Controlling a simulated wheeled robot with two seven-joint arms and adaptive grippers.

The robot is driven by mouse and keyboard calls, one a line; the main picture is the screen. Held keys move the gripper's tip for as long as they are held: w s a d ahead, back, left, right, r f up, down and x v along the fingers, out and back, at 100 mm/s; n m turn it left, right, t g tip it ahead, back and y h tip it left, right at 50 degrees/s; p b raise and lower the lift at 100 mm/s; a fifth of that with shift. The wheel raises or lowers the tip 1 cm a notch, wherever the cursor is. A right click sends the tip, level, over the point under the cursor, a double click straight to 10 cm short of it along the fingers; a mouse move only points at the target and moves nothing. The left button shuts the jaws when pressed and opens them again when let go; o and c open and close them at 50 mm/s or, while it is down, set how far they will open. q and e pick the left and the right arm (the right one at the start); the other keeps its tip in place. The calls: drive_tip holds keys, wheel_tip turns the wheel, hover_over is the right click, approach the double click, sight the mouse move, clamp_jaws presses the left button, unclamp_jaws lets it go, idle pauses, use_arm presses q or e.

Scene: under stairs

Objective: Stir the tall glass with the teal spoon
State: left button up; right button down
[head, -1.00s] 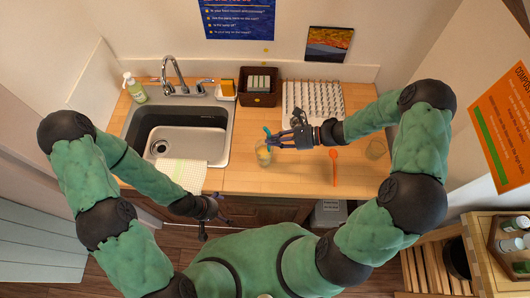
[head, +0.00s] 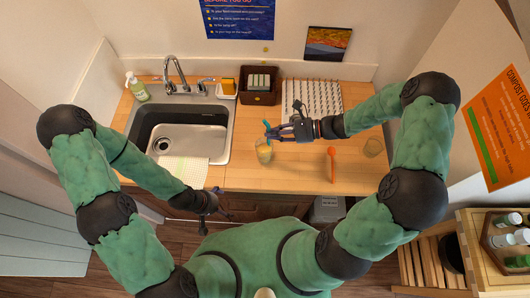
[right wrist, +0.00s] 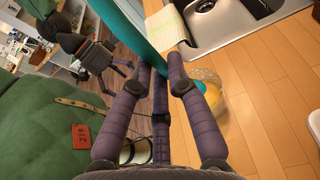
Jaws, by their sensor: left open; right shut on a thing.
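The tall glass (head: 264,154) holds a yellowish drink and stands upright on the wooden counter, right of the sink. My right gripper (head: 280,132) is above and just behind it, shut on the teal spoon (head: 267,126). The spoon's handle crosses close to the camera in the right wrist view (right wrist: 148,35). There a teal patch shows inside the glass (right wrist: 212,101), so the spoon's lower end appears to be in it; fingers partly hide this. My left gripper (head: 219,204) is open and empty in front of the counter's front edge.
An orange spoon (head: 332,164) lies on the counter right of the glass, and a clear glass (head: 373,147) stands farther right. A white drying mat (head: 314,96) and a dark basket (head: 261,86) are behind. A cloth (head: 184,170) hangs at the sink (head: 203,143).

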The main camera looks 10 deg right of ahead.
wheel_tip(320, 180, up, 4)
drive_tip(key=p, duration=0.3)
idle(0.3)
